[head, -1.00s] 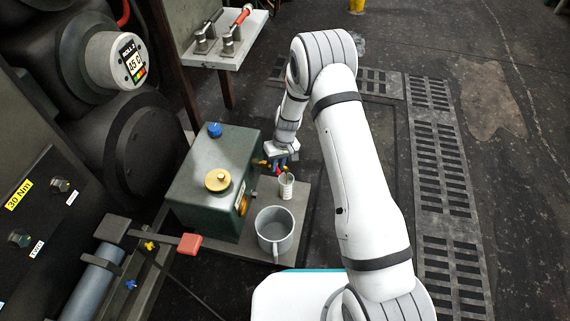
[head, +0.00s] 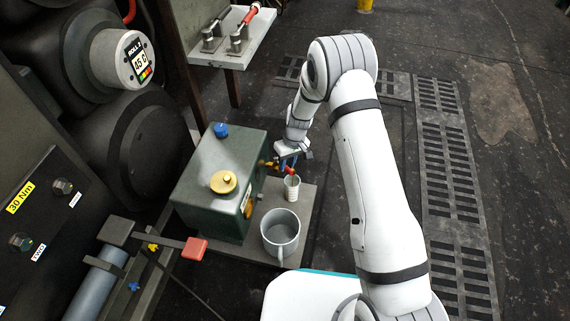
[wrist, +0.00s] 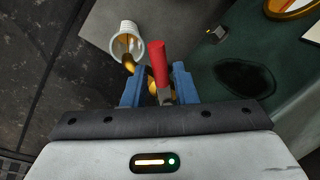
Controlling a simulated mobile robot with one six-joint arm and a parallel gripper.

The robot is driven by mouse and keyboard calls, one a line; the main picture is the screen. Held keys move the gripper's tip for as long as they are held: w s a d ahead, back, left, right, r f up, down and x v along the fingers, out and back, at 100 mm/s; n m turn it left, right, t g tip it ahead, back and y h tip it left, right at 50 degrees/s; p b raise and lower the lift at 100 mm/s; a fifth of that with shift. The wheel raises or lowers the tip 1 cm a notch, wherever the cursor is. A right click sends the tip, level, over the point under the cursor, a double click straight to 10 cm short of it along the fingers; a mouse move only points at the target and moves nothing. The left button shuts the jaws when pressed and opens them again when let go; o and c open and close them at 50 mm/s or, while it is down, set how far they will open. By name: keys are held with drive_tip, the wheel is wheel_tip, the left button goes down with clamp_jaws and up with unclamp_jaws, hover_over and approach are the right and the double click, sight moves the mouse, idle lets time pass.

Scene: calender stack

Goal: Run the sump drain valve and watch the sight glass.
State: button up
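The red-handled drain valve lever (wrist: 158,62) is between the blue fingers of my gripper (wrist: 157,85) in the wrist view. I cannot tell whether both fingers touch it. In the head view my gripper (head: 288,158) is at the right side of the green sump box (head: 210,208), and the red lever tip (head: 290,170) shows just below it. A brass spout (wrist: 128,66) reaches to the mouth of a small white cup (wrist: 126,40), which looks amber inside. The round amber sight glass (head: 248,207) is on the box's side, seen at a steep angle; its level is unreadable.
A grey mug (head: 281,236) and the white cup (head: 291,187) stand on a grey plate (head: 308,200) beside the box. The box top carries a yellow cap (head: 223,183) and blue knob (head: 220,130). A red-ended bar (head: 195,246) sticks out at lower left. The floor at right is clear.

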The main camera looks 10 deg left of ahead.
drive_tip(key=shift+o, duration=1.1)
drive_tip(key=shift+s, duration=0.1)
drive_tip(key=shift+r, duration=0.1)
wheel_tip(320, 180, up, 7)
drive_tip(key=d+p, duration=0.1)
drive_tip(key=p, duration=0.2)
drive_tip(key=shift+w+r, duration=0.2)
drive_tip(key=shift+w, duration=0.25)
idle(5.6)
